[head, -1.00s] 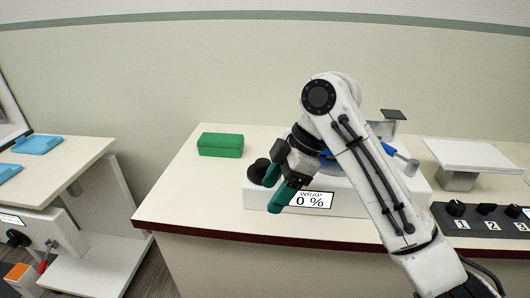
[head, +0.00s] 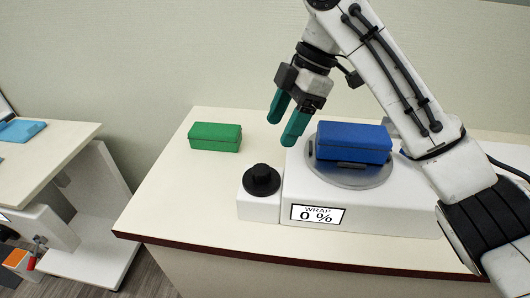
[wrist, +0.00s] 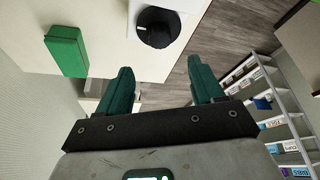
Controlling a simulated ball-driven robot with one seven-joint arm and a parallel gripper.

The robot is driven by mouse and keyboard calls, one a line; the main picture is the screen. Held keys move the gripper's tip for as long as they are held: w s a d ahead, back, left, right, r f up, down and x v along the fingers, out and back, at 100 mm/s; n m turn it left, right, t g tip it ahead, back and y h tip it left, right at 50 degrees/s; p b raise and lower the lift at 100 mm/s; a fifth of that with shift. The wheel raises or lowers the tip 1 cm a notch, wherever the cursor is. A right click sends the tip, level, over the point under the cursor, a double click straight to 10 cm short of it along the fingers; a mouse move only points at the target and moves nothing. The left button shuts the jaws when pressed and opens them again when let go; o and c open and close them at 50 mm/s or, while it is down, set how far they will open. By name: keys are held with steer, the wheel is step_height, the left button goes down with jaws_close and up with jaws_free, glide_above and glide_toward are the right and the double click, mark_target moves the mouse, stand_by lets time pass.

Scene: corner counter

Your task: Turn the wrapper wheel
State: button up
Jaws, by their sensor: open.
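The wrapper wheel is a black round knob (head: 261,180) on a small white block at the left of the white wrapper machine (head: 400,215). It also shows in the wrist view (wrist: 157,27), at the top centre, beyond my fingertips. The machine's label (head: 318,214) reads "WRAP 0 %". A blue box (head: 353,142) sits on the machine's grey round turntable (head: 350,174). My gripper (head: 284,127) has teal fingers that are apart and empty. It hangs above and behind the knob, not touching it. In the wrist view my gripper (wrist: 163,88) shows its two fingers wide apart.
A green box (head: 215,137) lies on the counter (head: 170,200) left of the machine. The counter between the box and its front edge is clear. A separate table (head: 50,165) stands at the left. Shelves (wrist: 285,125) show in the wrist view.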

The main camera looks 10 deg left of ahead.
mark_target(261, 169)
steer(key=b+x, duration=0.1)
steer(key=x, duration=0.9)
steer(key=shift+s+a+f, duration=0.1)
steer(key=shift+a+f, duration=0.05)
steer(key=shift+f, duration=0.1)
steer(key=shift+r, duration=0.1)
steer(key=c, duration=1.1)
